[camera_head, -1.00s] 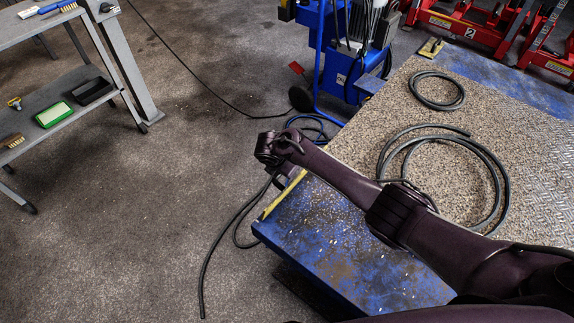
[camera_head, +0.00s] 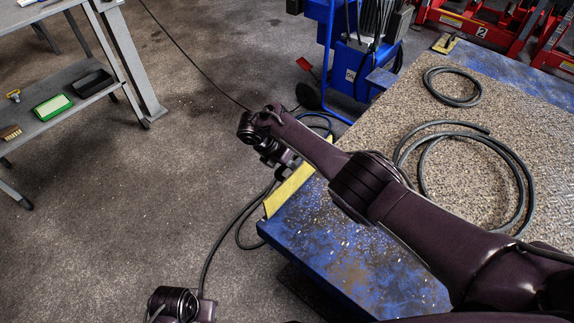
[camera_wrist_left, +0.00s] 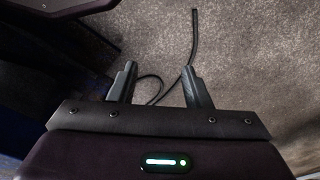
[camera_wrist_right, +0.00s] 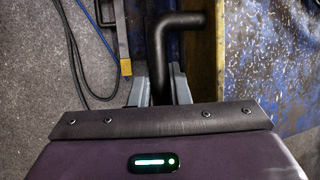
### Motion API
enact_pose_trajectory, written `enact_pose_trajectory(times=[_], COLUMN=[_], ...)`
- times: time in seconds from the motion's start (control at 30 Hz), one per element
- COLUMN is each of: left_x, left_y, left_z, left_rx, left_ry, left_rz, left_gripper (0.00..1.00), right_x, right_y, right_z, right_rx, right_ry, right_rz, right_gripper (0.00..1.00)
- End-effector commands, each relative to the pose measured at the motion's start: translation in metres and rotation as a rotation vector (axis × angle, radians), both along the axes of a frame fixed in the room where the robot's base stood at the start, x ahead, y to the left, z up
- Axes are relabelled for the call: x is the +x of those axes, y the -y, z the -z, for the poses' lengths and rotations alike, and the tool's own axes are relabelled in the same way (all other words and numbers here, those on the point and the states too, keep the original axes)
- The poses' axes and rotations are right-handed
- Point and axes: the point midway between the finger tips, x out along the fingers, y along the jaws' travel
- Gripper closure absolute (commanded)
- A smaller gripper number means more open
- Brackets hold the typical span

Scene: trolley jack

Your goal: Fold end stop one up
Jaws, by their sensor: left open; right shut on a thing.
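A yellow plate (camera_head: 288,190), which looks like the end stop, stands along the near left edge of the blue platform (camera_head: 345,255) in the head view. My right gripper (camera_head: 280,163) is just beyond and beside it, its fingertips hard to make out. In the right wrist view my right gripper (camera_wrist_right: 158,85) is shut on a black bent bar (camera_wrist_right: 180,20). Whether this bar joins the yellow plate cannot be seen. My left gripper (camera_wrist_left: 160,85) is open and empty above the floor. Part of my left arm shows at the bottom of the head view.
Black cables (camera_head: 240,215) lie on the floor beside the platform. Coiled hoses (camera_head: 452,87) lie on its top. A blue trolley (camera_head: 355,60) stands behind, and red jacks (camera_head: 480,22) at the back right. A grey shelf (camera_head: 65,105) stands left.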

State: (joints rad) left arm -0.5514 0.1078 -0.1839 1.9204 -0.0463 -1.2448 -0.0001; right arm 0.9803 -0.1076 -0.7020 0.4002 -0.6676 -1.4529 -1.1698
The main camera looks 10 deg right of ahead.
Motion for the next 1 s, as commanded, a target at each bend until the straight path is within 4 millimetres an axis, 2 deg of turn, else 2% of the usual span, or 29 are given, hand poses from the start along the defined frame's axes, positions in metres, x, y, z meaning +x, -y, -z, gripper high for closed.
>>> enact_pose_trajectory(times=[0.2, 0.63, 0.67, 0.8, 1.0], left_x=[-0.001, -0.001, -0.001, -0.001, -0.001], left_y=[0.002, 0.002, 0.002, 0.002, 0.002], left_z=[-0.014, -0.017, -0.017, -0.017, -0.017], left_rx=[0.0, 0.0, 0.0, 0.0, 0.0], left_ry=[-0.004, -0.004, -0.004, -0.004, -0.004], left_rz=[0.007, 0.007, 0.007, 0.007, 0.007], left_gripper=[0.56, 0.56, 0.56, 0.56, 0.56], right_x=[0.0, -0.001, -0.001, -0.001, 0.0], right_y=[0.001, 0.001, 0.001, 0.001, 0.0], right_z=[0.002, 0.002, 0.002, 0.002, 0.002], right_rx=[-0.012, -0.013, -0.013, -0.013, -0.012], right_ry=[-0.015, -0.018, -0.018, -0.018, -0.017], right_rz=[0.001, 0.001, 0.001, 0.001, 0.0], right_gripper=[1.0, 1.0, 0.8, 0.62, 0.62])
